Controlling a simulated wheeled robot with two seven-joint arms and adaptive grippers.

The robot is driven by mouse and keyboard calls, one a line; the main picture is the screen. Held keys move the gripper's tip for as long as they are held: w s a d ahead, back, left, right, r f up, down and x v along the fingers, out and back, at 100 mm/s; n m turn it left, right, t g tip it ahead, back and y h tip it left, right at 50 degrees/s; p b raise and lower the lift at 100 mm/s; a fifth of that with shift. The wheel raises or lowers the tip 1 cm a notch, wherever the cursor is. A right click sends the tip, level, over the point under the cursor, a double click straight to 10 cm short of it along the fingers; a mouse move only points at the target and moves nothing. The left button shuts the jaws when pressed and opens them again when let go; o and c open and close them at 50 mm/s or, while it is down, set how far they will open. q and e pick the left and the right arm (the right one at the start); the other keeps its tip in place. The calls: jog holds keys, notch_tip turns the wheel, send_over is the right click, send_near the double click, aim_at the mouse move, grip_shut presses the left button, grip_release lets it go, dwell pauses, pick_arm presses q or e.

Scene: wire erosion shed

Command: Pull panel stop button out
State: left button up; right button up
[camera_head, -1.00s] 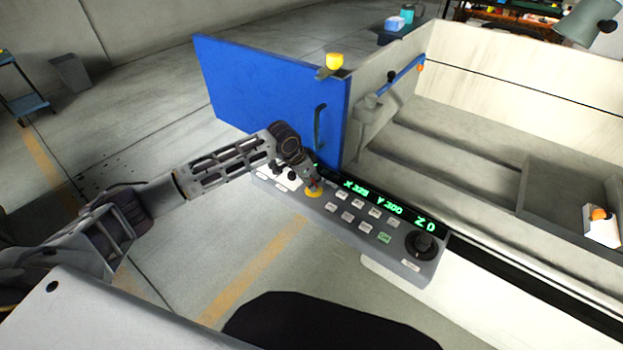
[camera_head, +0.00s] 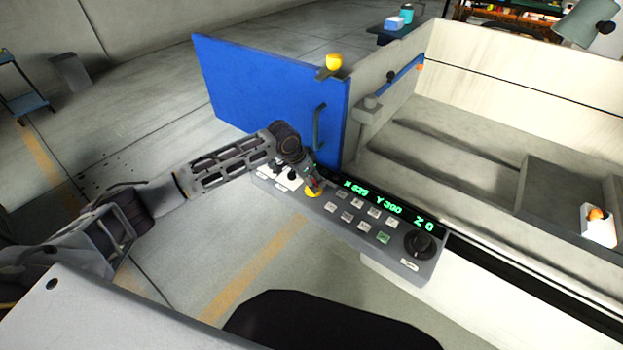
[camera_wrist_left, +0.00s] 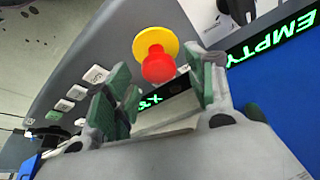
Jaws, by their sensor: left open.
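The panel stop button (camera_wrist_left: 158,66) is a red mushroom head on a yellow round base (camera_wrist_left: 156,43), seen in the left wrist view. It sits on the grey control panel (camera_head: 345,236). In the head view its red head is mostly hidden by my gripper; the yellow base (camera_head: 312,193) shows below the fingers. My left gripper (camera_wrist_left: 160,92) is open, with green-padded fingers on either side of the button's near side; I cannot tell whether they touch it. In the head view my left gripper (camera_head: 314,183) is over the button. My right gripper is not in view.
The panel has several labelled keys, a green key (camera_head: 383,238), a black knob (camera_head: 419,244) and a lit green display (camera_head: 388,207). A blue door (camera_head: 270,95) with a handle stands behind. The pale machine tank (camera_head: 480,150) lies to the right.

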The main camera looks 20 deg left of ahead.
pick_arm(q)
jog(key=v, duration=1.2)
dwell(0.6)
